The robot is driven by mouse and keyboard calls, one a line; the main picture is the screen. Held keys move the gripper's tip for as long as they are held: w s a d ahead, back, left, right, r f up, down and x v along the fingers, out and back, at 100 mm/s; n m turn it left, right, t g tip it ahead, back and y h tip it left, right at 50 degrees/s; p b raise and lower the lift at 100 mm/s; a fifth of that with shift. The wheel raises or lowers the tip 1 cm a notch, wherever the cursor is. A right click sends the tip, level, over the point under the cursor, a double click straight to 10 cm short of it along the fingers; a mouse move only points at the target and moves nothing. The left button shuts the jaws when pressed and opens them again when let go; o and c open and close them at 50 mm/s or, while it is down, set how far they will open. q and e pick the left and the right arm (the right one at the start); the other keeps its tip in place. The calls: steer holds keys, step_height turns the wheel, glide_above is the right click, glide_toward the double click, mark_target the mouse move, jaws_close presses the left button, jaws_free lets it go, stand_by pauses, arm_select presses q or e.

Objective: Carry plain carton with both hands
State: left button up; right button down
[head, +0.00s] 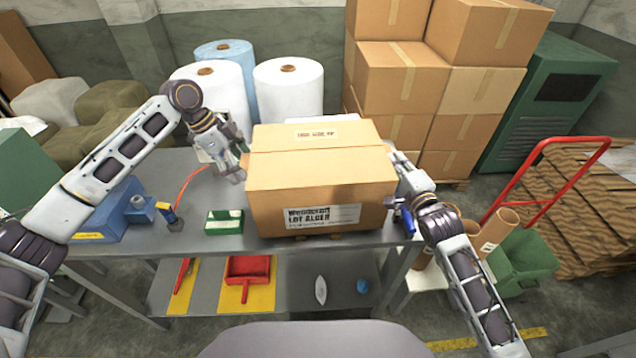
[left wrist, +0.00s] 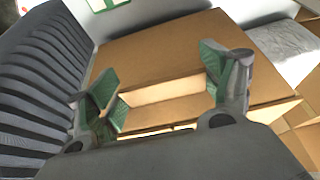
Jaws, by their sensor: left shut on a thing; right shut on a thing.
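The plain carton (head: 318,190) is a closed brown box with a white printed label on its front, in the middle of the head view over the grey table (head: 185,240). I cannot tell whether its base touches the table. My left gripper (head: 240,165) is at the carton's left side and shut on it. In the left wrist view, its green-padded fingers (left wrist: 165,90) stand on either side of a pale strip of the carton (left wrist: 150,50). My right gripper (head: 396,198) is shut on the carton's right side; its fingertips are partly hidden.
A green-and-white box (head: 224,222) and a blue device (head: 110,215) lie on the table left of the carton. White rolls (head: 288,90) and stacked cartons (head: 400,80) stand behind. A red-handled cart (head: 550,145) and cardboard tubes (head: 500,228) are at the right.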

arm_select(q)
steer(key=shift+r, duration=0.25)
arm_select(e)
steer(key=shift+r, duration=0.25)
